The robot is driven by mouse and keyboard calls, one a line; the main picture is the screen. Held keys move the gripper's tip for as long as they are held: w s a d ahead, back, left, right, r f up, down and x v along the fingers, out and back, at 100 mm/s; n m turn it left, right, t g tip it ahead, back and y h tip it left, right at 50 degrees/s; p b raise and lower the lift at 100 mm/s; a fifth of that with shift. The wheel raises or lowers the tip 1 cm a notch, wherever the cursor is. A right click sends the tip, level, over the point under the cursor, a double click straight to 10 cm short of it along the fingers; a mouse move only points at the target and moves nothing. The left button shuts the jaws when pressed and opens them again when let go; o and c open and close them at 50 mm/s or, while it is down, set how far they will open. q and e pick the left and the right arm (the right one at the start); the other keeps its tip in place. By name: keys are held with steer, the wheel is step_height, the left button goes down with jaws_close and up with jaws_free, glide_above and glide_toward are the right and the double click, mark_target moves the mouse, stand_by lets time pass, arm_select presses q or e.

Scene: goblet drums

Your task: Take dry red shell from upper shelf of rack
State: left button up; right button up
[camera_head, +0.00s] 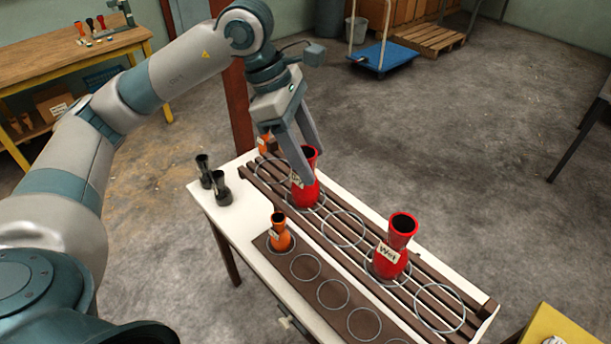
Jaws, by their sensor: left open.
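A red goblet-shaped shell (307,195) stands upright in a ring on the slatted upper shelf of the rack (452,292). Its tag is mostly hidden by a finger, so I cannot read it. My left gripper (311,164) is open, pointing down at this shell's neck, with one finger in front of it; I cannot tell whether they touch. Another red shell (390,262), tagged "Wet", stands upright farther right on the slats. My right gripper is not in view.
An orange shell (281,238) stands on the lower brown strip (318,278), which has several empty rings. Another orange shell (263,145) is at the slats' far end. Two dark shells (220,188) stand on the white table's left corner. An empty ring lies between the red shells.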

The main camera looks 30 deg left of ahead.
arm_select(q)
steer(key=shift+p+x, duration=0.6)
steer(key=shift+x, duration=1.05)
steer(key=shift+s, duration=0.1)
steer(key=c, duration=1.1)
